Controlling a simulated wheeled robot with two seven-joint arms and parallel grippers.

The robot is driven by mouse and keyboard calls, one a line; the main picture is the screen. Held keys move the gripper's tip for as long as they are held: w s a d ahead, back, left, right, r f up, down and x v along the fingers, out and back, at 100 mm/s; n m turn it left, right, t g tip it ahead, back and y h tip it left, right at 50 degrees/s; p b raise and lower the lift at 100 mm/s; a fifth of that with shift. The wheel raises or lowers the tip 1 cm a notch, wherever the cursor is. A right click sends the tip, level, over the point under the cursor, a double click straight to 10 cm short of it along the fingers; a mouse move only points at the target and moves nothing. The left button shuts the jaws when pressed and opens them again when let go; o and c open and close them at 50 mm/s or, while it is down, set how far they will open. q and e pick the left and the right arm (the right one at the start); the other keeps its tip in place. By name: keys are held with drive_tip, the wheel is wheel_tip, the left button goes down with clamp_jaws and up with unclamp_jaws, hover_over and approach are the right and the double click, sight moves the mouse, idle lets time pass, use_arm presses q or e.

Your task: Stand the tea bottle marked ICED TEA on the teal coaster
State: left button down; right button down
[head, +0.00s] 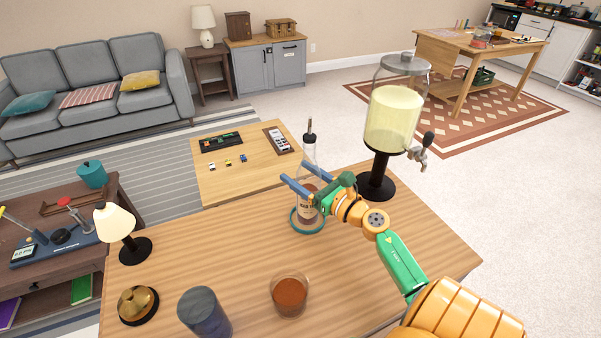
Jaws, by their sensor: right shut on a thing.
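The tea bottle (309,152) is clear, with brown contents, a dark pourer on top and a label partly hidden by my gripper. It stands upright near the far edge of the wooden counter. The teal coaster (293,225) shows as a ring around the bottle's foot. The foot appears within the coaster's outline; I cannot tell whether it touches it. My right gripper (305,190) reaches in from the right, its blue fingers shut on the bottle at mid-height. My left gripper is not in view.
On the counter (235,245), a drink dispenser (392,120) stands right of the bottle. A glass of brown drink (290,295), a dark blue cylinder (204,312), a brass bell (137,304) and a lamp (116,222) stand nearer or left. The counter between lamp and coaster is clear.

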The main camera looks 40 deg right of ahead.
unclamp_jaws()
drive_tip(key=shift+s+a, duration=0.1)
drive_tip(key=s+b, duration=0.4)
drive_tip(key=s, duration=0.8)
drive_tip(key=shift+d, duration=0.3)
drive_tip(key=shift+r, duration=0.1)
